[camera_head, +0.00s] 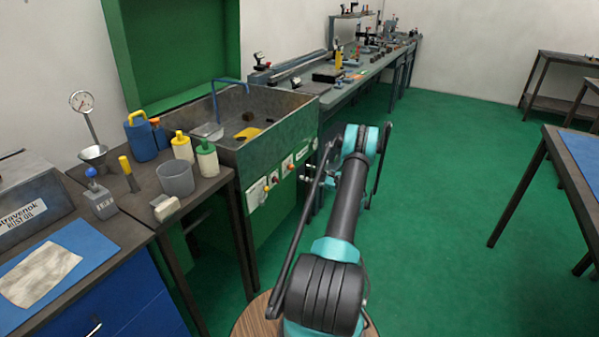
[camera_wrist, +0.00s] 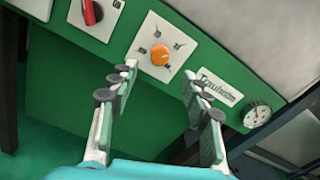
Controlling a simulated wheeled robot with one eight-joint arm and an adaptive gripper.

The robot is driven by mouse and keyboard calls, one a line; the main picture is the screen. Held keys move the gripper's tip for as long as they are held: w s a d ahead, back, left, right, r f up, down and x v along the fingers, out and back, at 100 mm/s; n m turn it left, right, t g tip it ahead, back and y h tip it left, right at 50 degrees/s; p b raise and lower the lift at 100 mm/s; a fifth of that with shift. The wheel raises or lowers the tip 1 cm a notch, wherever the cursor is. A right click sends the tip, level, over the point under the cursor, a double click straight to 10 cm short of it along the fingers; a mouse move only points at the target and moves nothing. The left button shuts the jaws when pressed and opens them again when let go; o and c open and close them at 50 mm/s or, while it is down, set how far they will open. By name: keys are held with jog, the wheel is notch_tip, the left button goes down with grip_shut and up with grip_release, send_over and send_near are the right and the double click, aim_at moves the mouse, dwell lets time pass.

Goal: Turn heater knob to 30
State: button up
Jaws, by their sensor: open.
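The round orange knob (camera_wrist: 160,55) sits on a white square plate (camera_wrist: 147,43) with small dark marks around it, on a green panel. The marks are too small to read. My gripper (camera_wrist: 160,84) is open and empty, its two fingers pointing toward the panel. The knob lies between the finger lines and a little beyond the tips, apart from both. In the head view, the control panel (camera_head: 264,211) is on the front of the green sink unit, and my arm reaches toward its right end. The fingers are hard to make out there.
A red switch (camera_wrist: 90,12) is left of the knob; a lettered label (camera_wrist: 219,87) and a round gauge (camera_wrist: 257,115) are to its right. The grey sink basin (camera_head: 285,115) is above the panel. Bottles and a grey cup (camera_head: 175,180) stand left.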

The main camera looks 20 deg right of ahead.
jog(key=shift+v, duration=2.15)
